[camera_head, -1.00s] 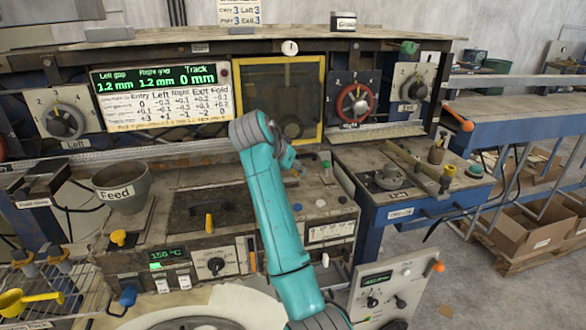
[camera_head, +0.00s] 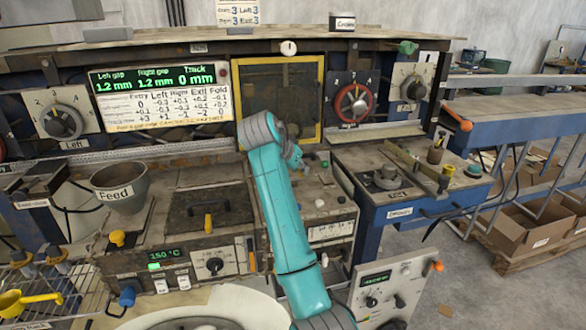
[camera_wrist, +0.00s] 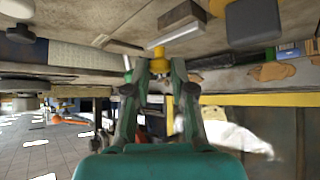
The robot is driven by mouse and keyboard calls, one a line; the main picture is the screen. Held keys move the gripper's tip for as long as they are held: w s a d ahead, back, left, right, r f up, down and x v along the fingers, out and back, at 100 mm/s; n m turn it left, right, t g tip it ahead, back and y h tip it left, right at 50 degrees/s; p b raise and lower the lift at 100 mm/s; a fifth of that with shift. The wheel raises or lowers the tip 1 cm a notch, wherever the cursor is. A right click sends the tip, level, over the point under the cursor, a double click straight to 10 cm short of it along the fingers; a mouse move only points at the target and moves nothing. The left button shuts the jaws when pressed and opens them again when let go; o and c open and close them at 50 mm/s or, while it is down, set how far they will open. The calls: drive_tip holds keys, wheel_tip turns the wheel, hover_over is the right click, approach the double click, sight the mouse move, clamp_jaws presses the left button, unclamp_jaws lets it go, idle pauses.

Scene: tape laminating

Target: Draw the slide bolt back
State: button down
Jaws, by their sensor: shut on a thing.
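In the wrist view, a yellow knob (camera_wrist: 158,64) sits between the fingertips of my gripper (camera_wrist: 152,66), which is shut on it. A bright metal rod (camera_wrist: 174,37) lies just beyond the knob; the two may be parts of the slide bolt, but I cannot tell how they join. In the head view, my teal arm reaches over the middle of the machine and hides most of the gripper and the bolt. I cannot see there how far the bolt is drawn.
A yellow-framed window (camera_head: 312,75) stands behind my wrist. A blue side table (camera_head: 405,212) stands further right.

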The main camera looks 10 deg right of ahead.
drive_tip(key=c, duration=1)
unclamp_jaws()
drive_tip(key=shift+a, duration=0.1)
drive_tip(key=v, duration=1.2)
